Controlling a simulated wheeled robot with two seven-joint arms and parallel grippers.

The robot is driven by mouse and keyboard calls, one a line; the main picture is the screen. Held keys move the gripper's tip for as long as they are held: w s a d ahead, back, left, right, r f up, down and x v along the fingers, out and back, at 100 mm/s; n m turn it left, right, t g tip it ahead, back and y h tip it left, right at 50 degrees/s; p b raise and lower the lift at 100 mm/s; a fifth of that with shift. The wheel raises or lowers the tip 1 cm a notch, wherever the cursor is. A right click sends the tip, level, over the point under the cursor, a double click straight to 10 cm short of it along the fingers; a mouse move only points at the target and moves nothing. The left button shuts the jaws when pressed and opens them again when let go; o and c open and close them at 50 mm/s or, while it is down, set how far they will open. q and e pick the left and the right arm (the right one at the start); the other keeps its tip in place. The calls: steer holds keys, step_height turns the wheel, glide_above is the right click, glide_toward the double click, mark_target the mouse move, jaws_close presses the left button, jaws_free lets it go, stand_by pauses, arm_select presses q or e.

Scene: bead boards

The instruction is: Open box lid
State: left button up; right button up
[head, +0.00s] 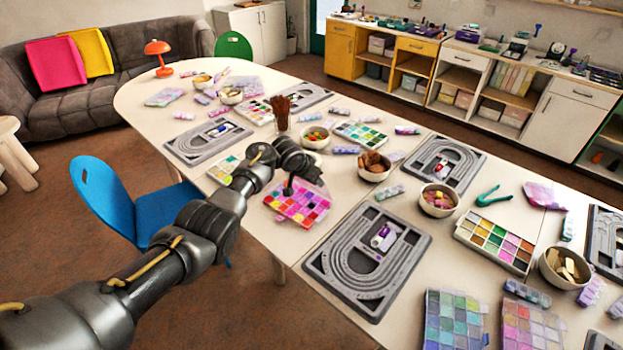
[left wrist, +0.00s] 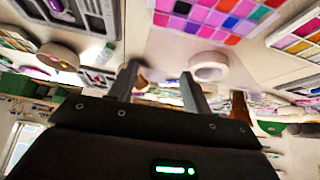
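A bead box (head: 297,206) with pink, red and purple compartments sits at the near edge of the long table. Its compartments show uncovered, and a pale translucent part (head: 318,184) shows at its far side, partly hidden by my arm; I cannot tell if it is the lid. The box also shows at the top of the left wrist view (left wrist: 222,14). My left gripper (head: 289,187) is over the far part of the box in the head view. Its two fingers (left wrist: 159,74) are apart with nothing between them. I cannot tell if they touch the box. My right gripper is not in view.
A grey bead board (head: 318,262) lies right of the box. A cup of brown sticks (head: 281,116) and bowls of beads (head: 315,138) and brown pieces (head: 372,174) stand behind it. Other bead boxes (head: 495,240) crowd the table (head: 262,225). A blue chair (head: 105,195) stands at the near side.

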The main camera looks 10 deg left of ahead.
arm_select(q)
steer(key=p+v, duration=0.2)
steer(key=v, duration=0.8)
steer(key=shift+s+r, duration=0.2)
steer(key=shift+r, duration=0.1)
steer(key=shift+a, duration=0.1)
steer(key=shift+c, duration=0.3)
